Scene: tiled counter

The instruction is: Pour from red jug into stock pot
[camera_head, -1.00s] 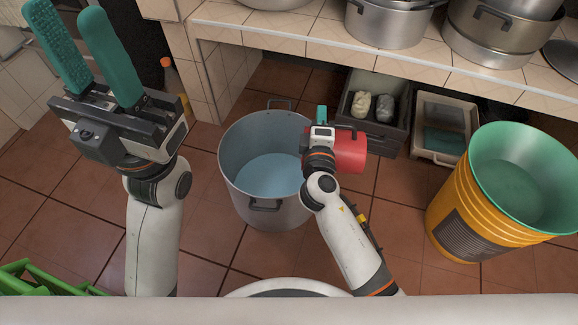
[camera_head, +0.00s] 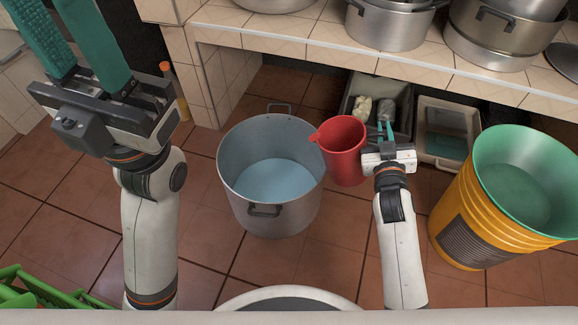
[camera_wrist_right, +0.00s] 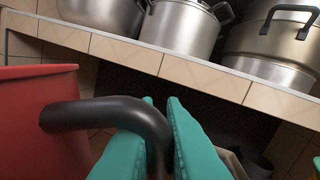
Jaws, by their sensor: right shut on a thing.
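The stock pot (camera_head: 233,195) is a large grey metal pot standing on the floor at mid-picture, with pale blue liquid inside. The red jug (camera_head: 345,165) is beside the pot's right rim, nearly upright, mouth up and spout toward the pot. In the right wrist view, the jug (camera_wrist_right: 38,125) is at the left with its black handle (camera_wrist_right: 95,113). My right gripper (camera_head: 385,133) is shut on that handle, its teal fingers (camera_wrist_right: 160,130) around it. My left gripper (camera_head: 62,35) is at the upper left, fingers apart and empty, tips cut off by the frame. The jug's contents cannot be made out.
A yellow bucket with a green inside (camera_head: 458,220) stands at the right. Grey crates (camera_head: 405,125) sit under the tiled counter (camera_head: 420,72), which holds metal pots (camera_head: 385,27). A green crate (camera_head: 45,295) is at the lower left. Floor in front of the pot is clear.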

